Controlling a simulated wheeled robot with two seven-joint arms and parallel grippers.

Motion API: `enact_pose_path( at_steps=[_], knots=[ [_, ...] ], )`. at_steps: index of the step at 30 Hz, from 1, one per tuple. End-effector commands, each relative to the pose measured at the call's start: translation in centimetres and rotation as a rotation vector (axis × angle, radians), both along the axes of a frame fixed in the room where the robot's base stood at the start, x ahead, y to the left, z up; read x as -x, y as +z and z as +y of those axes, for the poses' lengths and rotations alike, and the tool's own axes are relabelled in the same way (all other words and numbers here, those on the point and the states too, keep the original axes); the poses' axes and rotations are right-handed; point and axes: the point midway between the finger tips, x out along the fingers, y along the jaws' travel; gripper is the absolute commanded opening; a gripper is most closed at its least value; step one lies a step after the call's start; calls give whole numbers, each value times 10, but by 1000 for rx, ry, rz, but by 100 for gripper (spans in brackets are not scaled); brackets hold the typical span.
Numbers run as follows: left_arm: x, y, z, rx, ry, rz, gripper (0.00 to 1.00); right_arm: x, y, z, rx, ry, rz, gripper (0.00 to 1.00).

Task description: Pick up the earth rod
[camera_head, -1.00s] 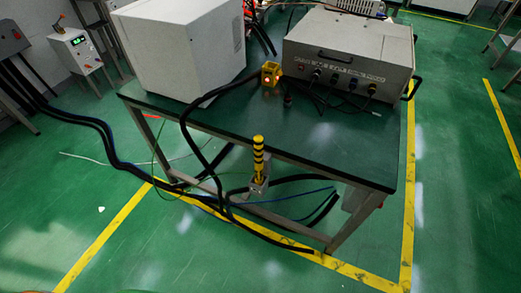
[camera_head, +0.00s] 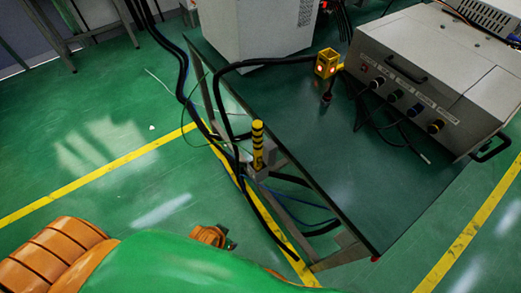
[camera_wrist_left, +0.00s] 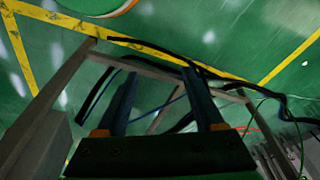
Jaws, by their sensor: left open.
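The earth rod (camera_head: 257,145), yellow with black bands, stands upright in a grey holder (camera_head: 258,172) at the near left side of the dark green table (camera_head: 345,165). Nothing grips it. In the left wrist view my left gripper (camera_wrist_left: 159,71) is open, its two dark fingers apart with nothing held between them. Table frame bars and black cables show beyond the fingers. I cannot make out the rod in that view. In the head view the left gripper's fingers are not visible. My right gripper is in neither view.
A grey control box (camera_head: 430,75) with knobs, a white cabinet (camera_head: 245,30) and a yellow lamp block (camera_head: 326,63) are on the table. Black cables (camera_head: 232,120) loop past the rod and under the table. The green floor to the left is mostly clear.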

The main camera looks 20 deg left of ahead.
Motion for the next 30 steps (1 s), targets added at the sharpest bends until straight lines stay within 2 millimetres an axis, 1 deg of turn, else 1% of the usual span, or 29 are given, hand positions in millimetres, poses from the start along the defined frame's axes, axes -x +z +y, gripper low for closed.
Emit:
enact_pose_path(
  at_steps=[5, 8, 11, 12, 15, 18, 21, 25, 27, 30],
  knots=[
    [-25, 40, -2, 7, 7, -61, 70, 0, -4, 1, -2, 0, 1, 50],
    [-42, 68, -2, 13, 10, -124, 70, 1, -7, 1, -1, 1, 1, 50],
    [-73, 104, -3, 30, 10, -261, 70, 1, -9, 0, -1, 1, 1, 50],
    [-89, 118, -3, 41, 9, -338, 70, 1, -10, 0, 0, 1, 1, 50],
    [-130, 146, -6, 82, 1, -547, 70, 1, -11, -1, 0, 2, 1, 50],
    [-162, 168, -9, 127, -10, -731, 70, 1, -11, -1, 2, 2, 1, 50],
    [-188, 190, -10, 179, -25, -908, 70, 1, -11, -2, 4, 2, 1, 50],
    [-210, 218, -9, 249, -51, -1122, 70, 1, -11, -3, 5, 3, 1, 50],
    [-216, 230, -8, 283, -64, -1215, 70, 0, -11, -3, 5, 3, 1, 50],
    [-220, 243, -6, 315, -77, -1299, 70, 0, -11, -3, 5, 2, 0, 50]
  ],
)
